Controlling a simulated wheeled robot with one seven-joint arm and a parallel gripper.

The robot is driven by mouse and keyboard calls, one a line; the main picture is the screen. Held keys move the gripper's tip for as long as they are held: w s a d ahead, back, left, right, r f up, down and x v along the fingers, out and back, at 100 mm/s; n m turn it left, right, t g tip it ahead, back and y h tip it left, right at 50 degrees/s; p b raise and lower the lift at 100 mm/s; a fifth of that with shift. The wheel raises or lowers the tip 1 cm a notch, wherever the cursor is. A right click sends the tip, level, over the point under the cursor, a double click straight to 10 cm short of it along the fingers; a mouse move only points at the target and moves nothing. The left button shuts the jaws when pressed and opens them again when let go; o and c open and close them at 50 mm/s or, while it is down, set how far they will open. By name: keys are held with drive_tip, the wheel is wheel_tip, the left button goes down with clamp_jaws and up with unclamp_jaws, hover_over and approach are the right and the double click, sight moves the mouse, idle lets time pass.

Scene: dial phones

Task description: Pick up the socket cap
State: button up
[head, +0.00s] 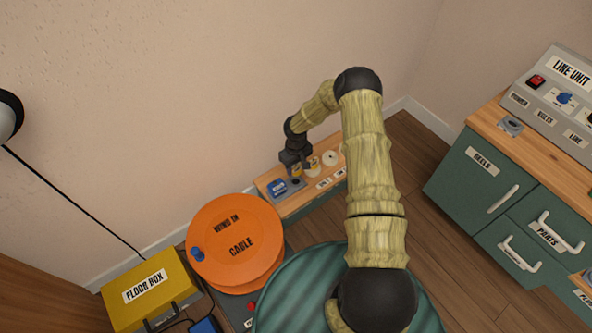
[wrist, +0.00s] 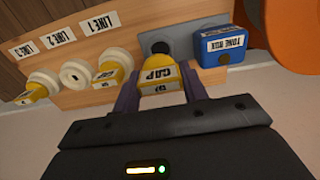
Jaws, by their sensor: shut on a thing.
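A yellow socket cap (wrist: 157,78) with "CAP" lettering sits between the two fingers of my gripper (wrist: 160,86) in the wrist view. My gripper is shut on it. Just behind it is a grey plate with a round black opening (wrist: 160,47); whether the cap touches the plate I cannot tell. In the head view my gripper (head: 295,167) is over the small wooden shelf (head: 306,205), and the held cap is mostly hidden. Two other yellow pieces sit at white round sockets, one (wrist: 110,74) close to my left finger, one (wrist: 33,92) farther left.
A blue tone box (wrist: 222,46) stands right of the held cap in the wrist view. A bare white socket (wrist: 75,74) lies left. In the head view, an orange cable reel (head: 235,240), yellow floor box (head: 150,290) and green cabinet (head: 470,180) stand around.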

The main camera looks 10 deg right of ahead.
drive_tip(key=shift+r+p, duration=0.55)
drive_tip(key=shift+r, duration=1.45)
drive_tip(key=shift+r, duration=0.15)
drive_tip(key=s+r+m+p, duration=0.2)
drive_tip(key=s+r, duration=0.2)
drive_tip(key=r, duration=0.6)
drive_tip(key=s+r+m+p, duration=0.2)
drive_tip(key=s+r, duration=0.1)
drive_tip(key=r, duration=0.8)
drive_tip(key=shift+s+p, duration=0.35)
drive_tip(key=shift+w+a, duration=0.1)
